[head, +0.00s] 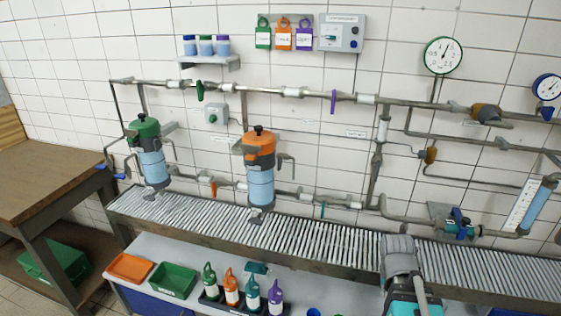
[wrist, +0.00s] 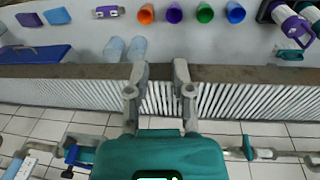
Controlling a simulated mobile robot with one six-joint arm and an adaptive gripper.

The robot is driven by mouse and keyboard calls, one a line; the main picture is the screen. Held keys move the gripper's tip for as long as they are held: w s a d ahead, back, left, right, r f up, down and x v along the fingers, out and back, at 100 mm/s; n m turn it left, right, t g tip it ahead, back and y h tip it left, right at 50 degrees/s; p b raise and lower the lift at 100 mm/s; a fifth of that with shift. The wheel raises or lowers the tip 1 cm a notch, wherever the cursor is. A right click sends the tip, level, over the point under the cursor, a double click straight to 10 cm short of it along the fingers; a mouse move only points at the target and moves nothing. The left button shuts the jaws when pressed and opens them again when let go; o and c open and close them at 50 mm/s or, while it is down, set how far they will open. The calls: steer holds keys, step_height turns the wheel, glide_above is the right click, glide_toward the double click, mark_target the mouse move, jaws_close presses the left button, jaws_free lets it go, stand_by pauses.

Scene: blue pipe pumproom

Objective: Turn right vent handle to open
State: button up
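The right filter vessel (head: 260,185) has an orange head, a clear blue bowl and a small black knob (head: 258,130) on top. A grey bent fitting (head: 287,161) sticks out at its right side. The left vessel (head: 151,165) has a green head and a similar black knob. I cannot tell which part is the right vent handle. My gripper (head: 398,242) is over the roller conveyor, well right of the orange vessel and apart from it. In the wrist view my gripper (wrist: 160,70) has its two fingers apart with nothing between them. Neither vessel is recognisable there.
The roller conveyor (head: 330,235) runs below the pipes. Orange and green trays (head: 173,280) and several coloured bottles (head: 231,287) stand on the front bench. Purple (head: 333,101) and green (head: 199,90) handles hang on the upper pipe. A brown table (head: 45,180) is at left.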

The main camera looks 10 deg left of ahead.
steer(key=w+a+r+m+t+h, duration=0.2)
steer(key=w+a+r+t+h, duration=0.25)
steer(key=w, duration=0.45)
steer(key=n+t+y+p, duration=0.25)
steer(key=t+y, duration=0.25)
steer(key=t, duration=0.8)
glide_toward(278, 163)
steer(key=s, duration=0.1)
steer(key=w, duration=1.3)
steer(key=shift+w+d, duration=0.3)
steer(key=shift+w, duration=0.05)
jaws_close()
